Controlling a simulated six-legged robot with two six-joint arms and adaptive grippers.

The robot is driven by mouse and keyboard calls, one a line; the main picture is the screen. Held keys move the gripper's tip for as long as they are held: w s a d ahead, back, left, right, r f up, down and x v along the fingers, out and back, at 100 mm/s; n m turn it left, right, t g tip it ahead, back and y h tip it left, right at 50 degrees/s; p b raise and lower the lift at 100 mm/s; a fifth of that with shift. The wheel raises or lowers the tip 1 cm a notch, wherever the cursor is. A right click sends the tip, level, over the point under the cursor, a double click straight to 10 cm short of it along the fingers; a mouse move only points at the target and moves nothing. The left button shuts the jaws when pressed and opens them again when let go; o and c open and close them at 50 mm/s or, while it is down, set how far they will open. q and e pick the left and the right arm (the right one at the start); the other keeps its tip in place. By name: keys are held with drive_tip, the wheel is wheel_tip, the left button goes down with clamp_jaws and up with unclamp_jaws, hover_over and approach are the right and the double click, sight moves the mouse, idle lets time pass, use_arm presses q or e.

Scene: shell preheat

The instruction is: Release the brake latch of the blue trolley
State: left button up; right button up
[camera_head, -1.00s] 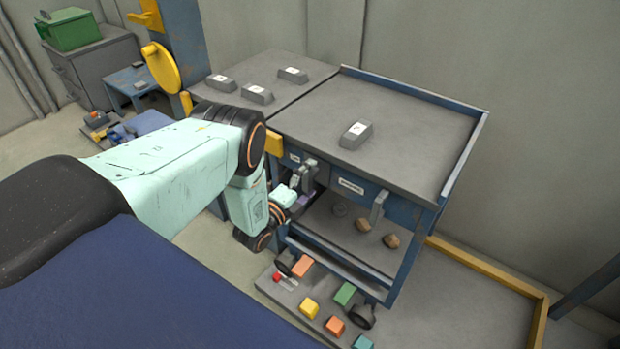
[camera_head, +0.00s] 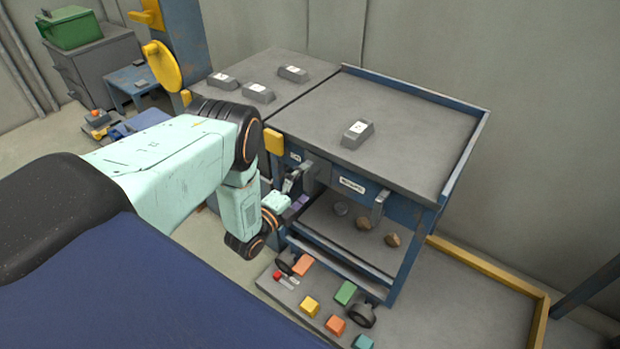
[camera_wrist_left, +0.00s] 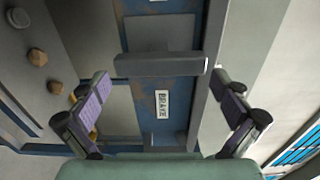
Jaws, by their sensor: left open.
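The blue trolley (camera_head: 400,255) has a grey top with a raised blue rim. A grey latch bar (camera_head: 316,174) sits on its blue front edge, and it crosses the upper middle of the left wrist view (camera_wrist_left: 160,65). A white label reading BRAKE (camera_wrist_left: 161,103) is beside the bar. My left gripper (camera_head: 290,192) is open in front of the latch. In the left wrist view its two purple-padded fingers (camera_wrist_left: 165,105) are wide apart, with nothing between the pads. The bar appears just beyond the fingertips, apart from them. My right gripper is not in view.
A second grey handle (camera_head: 379,206) hangs further right on the trolley front. Rocks (camera_head: 392,240) lie on the lower shelf. A panel with coloured blocks (camera_head: 310,307) is below. A grey table (camera_head: 285,65) stands left of the trolley. A yellow-edged floor area (camera_head: 480,262) is at right.

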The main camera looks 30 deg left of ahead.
use_arm(q)
drive_tip(key=s, duration=0.9)
drive_tip(key=shift+a, duration=0.35)
drive_tip(key=shift+s, duration=0.1)
drive_tip(key=w, duration=0.8)
drive_tip(key=w+d, duration=0.1)
drive_tip(key=w, duration=0.3)
drive_tip(key=shift+s, duration=0.1)
